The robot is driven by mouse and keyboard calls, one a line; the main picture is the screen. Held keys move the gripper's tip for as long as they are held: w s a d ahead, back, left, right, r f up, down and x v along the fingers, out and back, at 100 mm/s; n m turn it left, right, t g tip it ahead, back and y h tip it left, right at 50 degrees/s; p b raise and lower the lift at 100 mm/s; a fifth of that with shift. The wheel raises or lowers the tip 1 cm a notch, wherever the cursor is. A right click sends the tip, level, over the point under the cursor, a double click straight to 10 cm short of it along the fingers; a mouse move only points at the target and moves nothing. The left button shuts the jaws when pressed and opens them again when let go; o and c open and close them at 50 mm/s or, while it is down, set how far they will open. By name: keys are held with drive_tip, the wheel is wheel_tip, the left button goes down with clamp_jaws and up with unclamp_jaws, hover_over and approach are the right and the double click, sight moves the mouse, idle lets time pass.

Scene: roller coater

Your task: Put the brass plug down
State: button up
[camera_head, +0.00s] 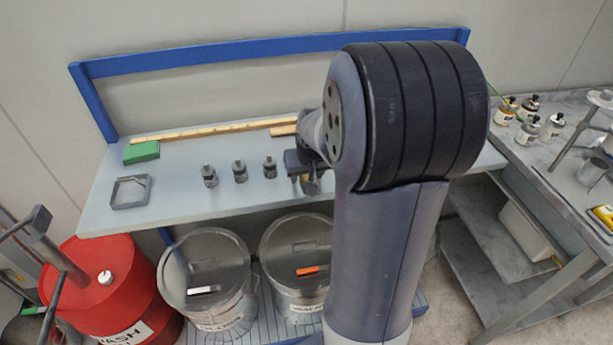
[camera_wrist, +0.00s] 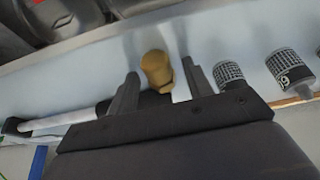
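The brass plug (camera_wrist: 157,70) is a small tan-gold piece in the wrist view, between the two fingers of my gripper (camera_wrist: 160,72). The fingers are apart, with a narrow gap showing on each side of the plug. The plug appears to stand on the pale bench top; its lower part is partly hidden by the gripper body. In the head view my gripper (camera_head: 308,183) is low over the bench (camera_head: 190,200), right of the dark knurled pieces, and a bit of brass shows beside it. My arm hides part of that area.
Three dark knurled pieces (camera_head: 240,171) stand in a row left of my gripper. A green block (camera_head: 141,152), a square grey frame (camera_head: 130,192) and a wooden strip (camera_head: 215,131) lie on the bench. Lidded bins (camera_head: 206,270) and a red drum (camera_head: 105,300) stand below.

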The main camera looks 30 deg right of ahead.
drive_tip(key=shift+r, duration=0.1)
clamp_jaws()
